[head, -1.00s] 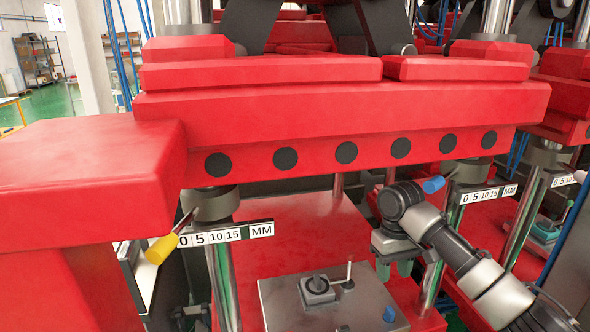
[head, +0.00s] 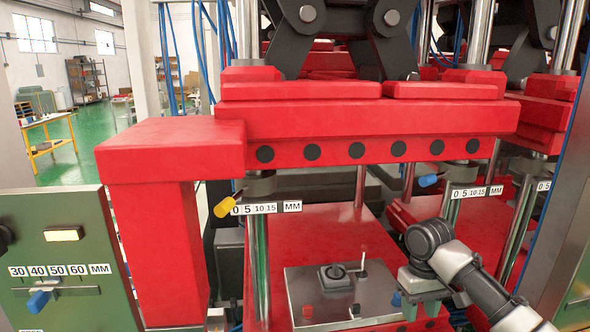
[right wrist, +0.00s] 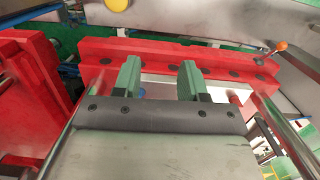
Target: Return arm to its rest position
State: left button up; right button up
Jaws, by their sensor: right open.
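My right arm (head: 457,264) comes in from the lower right of the head view. Its gripper (head: 421,307) hangs at the right edge of the metal control plate, fingers pointing down. The right wrist view shows its two green fingers (right wrist: 160,82) apart with nothing between them. In the head view, the gripper is below and clear of the blue-tipped lever (head: 428,181) at the right millimetre scale (head: 477,192). My left gripper is not in view.
The red press beam (head: 370,120) spans above the arm. A chrome post (head: 516,237) stands close to its right. A green panel (head: 60,250) stands at far left.

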jog(key=s+a+f+n+t+y, duration=0.1)
jog(key=s+a+f, duration=0.4)
jog(key=s+f, duration=0.25)
jog(key=s+a+f+n+t+y, duration=0.1)
jog(key=s+a+f+n, duration=0.1)
jog(key=s+a+f, duration=0.6)
jog(key=s+d+m+t+h, duration=0.15)
jog(key=s+d, duration=0.25)
jog(key=s, duration=0.4)
jog(key=s+d+m+t, duration=0.15)
jog(key=s+d, duration=0.25)
jog(key=s, duration=0.5)
notch_tip(320, 180, down, 29)
jog(key=g+b, duration=0.1)
jog(key=b, duration=0.5)
pick_arm(q)
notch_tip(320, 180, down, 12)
jog(key=b, duration=0.6)
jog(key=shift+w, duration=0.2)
pick_arm(e)
jog(key=s+d+f, duration=0.1)
jog(key=s+f, duration=0.7)
jog(key=f, duration=0.4)
jog(key=s+d+f+g, duration=0.1)
jog(key=s+f, duration=0.7)
jog(key=f, duration=0.4)
jog(key=shift+s+d+f+n+g, duration=0.15)
jog(key=shift+d+f+n+g, duration=0.1)
jog(key=shift+d+n+g, duration=0.05)
